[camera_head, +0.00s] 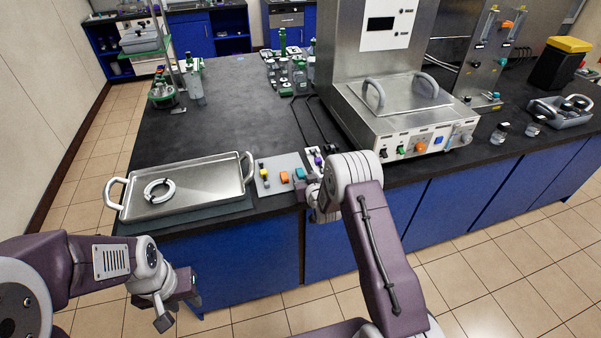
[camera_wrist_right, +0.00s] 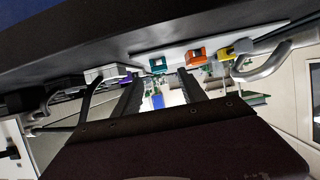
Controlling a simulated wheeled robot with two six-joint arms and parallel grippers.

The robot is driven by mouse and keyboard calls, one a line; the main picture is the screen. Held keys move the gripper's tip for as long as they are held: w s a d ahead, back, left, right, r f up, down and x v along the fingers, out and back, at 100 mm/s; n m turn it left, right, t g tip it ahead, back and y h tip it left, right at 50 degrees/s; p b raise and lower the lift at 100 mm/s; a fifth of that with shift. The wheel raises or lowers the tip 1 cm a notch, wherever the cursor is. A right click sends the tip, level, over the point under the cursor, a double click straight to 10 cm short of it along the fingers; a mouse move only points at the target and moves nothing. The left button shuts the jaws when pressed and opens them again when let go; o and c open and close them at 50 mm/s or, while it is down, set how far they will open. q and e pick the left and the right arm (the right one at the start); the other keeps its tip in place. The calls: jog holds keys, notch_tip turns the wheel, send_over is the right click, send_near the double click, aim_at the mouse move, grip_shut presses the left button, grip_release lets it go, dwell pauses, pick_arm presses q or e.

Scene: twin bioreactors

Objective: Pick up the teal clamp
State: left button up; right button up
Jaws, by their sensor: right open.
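The teal clamp (camera_head: 300,174) sits on a pale grey board (camera_head: 281,161) near the bench's front edge, right of an orange clamp (camera_head: 284,177). In the right wrist view the teal clamp (camera_wrist_right: 158,65) lies ahead, between the two finger lines. My right gripper (camera_wrist_right: 159,78) is open, its fingers apart with nothing between them. In the head view it is beside the clamp at the bench edge, partly hidden by my wrist. I cannot tell if the fingers touch the clamp. My left gripper (camera_head: 177,305) is open and empty, low in front of the bench.
A yellow clamp (camera_head: 264,173) and a purple-topped clamp (camera_head: 318,160) stand near the teal one. A metal tray (camera_head: 205,178) with a white ring (camera_head: 159,190) lies to the left. A steel machine (camera_head: 405,105) stands to the right. The bench behind the tray is mostly clear.

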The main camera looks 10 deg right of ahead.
aim_at(300, 171)
jog(key=shift+x, duration=2.65)
jog(key=shift+a+r, duration=0.1)
grip_shut()
